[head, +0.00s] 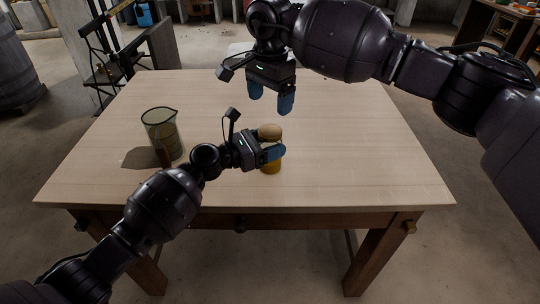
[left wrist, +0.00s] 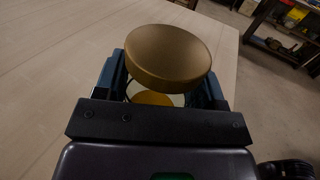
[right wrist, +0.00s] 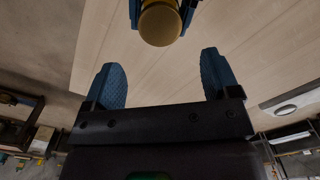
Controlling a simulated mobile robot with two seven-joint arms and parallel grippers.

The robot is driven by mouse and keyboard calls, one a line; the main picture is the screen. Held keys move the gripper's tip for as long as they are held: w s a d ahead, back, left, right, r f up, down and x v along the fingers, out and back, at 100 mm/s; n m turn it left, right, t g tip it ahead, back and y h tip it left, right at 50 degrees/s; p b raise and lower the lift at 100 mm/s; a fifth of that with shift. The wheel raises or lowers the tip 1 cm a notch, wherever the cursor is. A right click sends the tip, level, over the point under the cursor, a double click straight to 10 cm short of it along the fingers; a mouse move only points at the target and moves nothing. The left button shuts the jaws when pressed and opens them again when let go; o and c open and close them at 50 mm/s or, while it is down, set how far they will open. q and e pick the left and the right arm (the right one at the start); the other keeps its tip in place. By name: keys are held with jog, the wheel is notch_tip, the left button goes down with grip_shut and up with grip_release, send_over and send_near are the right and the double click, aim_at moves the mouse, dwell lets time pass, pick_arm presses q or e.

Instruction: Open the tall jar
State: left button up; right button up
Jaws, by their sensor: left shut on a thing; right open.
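The tall jar (head: 270,167) stands on the table near its front, with amber contents low down and a round tan-brown lid (head: 270,132) on top. In the left wrist view the lid (left wrist: 168,57) sits above the jar, between the blue fingers. My left gripper (head: 272,153) is shut on the jar below the lid and hides part of its side. My right gripper (head: 271,99) is open and empty, above and behind the jar. In the right wrist view the lid (right wrist: 160,25) is at the top, beyond the two apart fingertips (right wrist: 163,75).
The table's right side is clear. A barrel (head: 17,70) stands on the floor at left.

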aim_at(270, 130)
pick_arm(q)
jog(key=c, duration=0.7)
grip_shut()
pick_arm(e)
jog(key=shift+w+r, duration=0.1)
jog(key=shift+r, duration=0.35)
jog(key=m, duration=1.7)
jog(key=shift+d+m+h, duration=0.3)
jog(key=m, duration=0.5)
jog(key=shift+f+m, duration=0.15)
jog(key=shift+m, duration=0.15)
jog(key=m, duration=0.4)
jog(key=shift+f, duration=0.2)
jog(key=m, duration=0.4)
jog(key=shift+a+f+m, duration=0.1)
jog(key=shift+m, duration=0.2)
jog(key=m, duration=0.4)
jog(key=shift+a, duration=0.15)
jog(key=m, duration=0.4)
jog(key=shift+m, duration=0.3)
jog(key=shift+f, duration=4.05)
